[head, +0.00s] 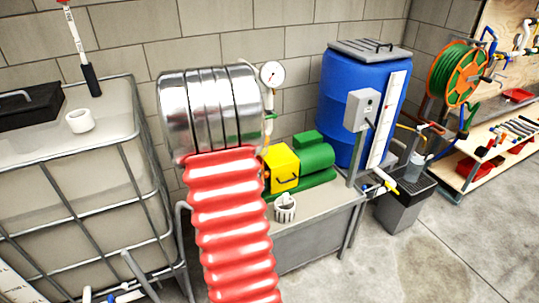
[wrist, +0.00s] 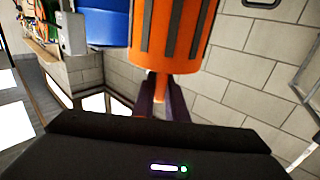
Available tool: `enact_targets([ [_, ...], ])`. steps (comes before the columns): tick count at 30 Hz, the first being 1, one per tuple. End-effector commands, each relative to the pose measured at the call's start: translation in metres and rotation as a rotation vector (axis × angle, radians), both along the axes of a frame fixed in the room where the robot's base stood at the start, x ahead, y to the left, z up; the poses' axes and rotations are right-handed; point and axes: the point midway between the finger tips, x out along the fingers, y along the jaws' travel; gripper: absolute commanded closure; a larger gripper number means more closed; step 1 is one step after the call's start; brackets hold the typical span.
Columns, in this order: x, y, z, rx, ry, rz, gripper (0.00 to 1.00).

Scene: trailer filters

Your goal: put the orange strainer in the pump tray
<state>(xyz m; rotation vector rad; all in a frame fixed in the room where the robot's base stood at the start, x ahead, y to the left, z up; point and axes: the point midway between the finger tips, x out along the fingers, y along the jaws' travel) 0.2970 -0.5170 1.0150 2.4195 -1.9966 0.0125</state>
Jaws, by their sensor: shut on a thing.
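The orange strainer (wrist: 172,32) is large at the top of the wrist view, a ribbed orange body with dark slots and a narrow stem. My gripper (wrist: 162,92) has its two dark fingers shut on that stem. The strainer appears clear of any surface; its upper end is cut off by the frame. In the head view, neither the gripper nor the strainer shows; my silver and red ribbed arm covers the middle. A green and yellow pump (head: 300,163) stands on a grey, flat-topped stand (head: 318,216), which seems to be the pump tray.
A caged white tank (head: 75,165) stands left. Floor at lower right is clear.

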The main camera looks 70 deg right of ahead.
Motion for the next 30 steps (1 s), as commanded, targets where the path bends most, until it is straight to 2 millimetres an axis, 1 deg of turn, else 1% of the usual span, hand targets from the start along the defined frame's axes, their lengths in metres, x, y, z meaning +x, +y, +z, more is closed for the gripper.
enact_targets([
  [1,0.021,0.010,-0.001,0.000,0.001,0.056,1.00],
  [3,0.050,0.025,-0.002,-0.002,0.002,0.136,1.00],
  [5,0.074,0.040,-0.003,-0.002,0.004,0.205,1.00],
  [6,0.090,0.050,-0.004,-0.002,0.004,0.250,1.00],
  [8,0.112,0.067,-0.005,-0.002,0.005,0.316,1.00],
  [9,0.127,0.079,-0.006,-0.002,0.005,0.360,1.00],
  [11,0.148,0.097,-0.007,-0.002,0.006,0.424,1.00],
  [12,0.161,0.111,-0.008,-0.002,0.006,0.467,1.00],
  [14,0.180,0.131,-0.010,-0.002,0.006,0.529,1.00],
  [15,0.192,0.145,-0.011,-0.001,0.007,0.571,1.00],
  [17,0.209,0.167,-0.013,-0.001,0.008,0.632,1.00],
  [18,0.220,0.182,-0.014,-0.001,0.008,0.673,1.00],
  [20,0.235,0.205,-0.016,0.000,0.008,0.734,1.00],
  [21,0.245,0.221,-0.018,0.001,0.008,0.772,1.00],
  [23,0.258,0.245,-0.019,0.001,0.009,0.832,1.00],
  [24,0.266,0.262,-0.021,0.001,0.009,0.871,1.00],
  [26,0.278,0.287,-0.022,0.001,0.009,0.929,1.00],
  [27,0.284,0.305,-0.023,0.002,0.008,0.967,1.00],
  [29,0.293,0.331,-0.025,0.003,0.008,1.023,1.00],
  [30,0.299,0.349,-0.027,0.003,0.008,1.061,1.00],
])
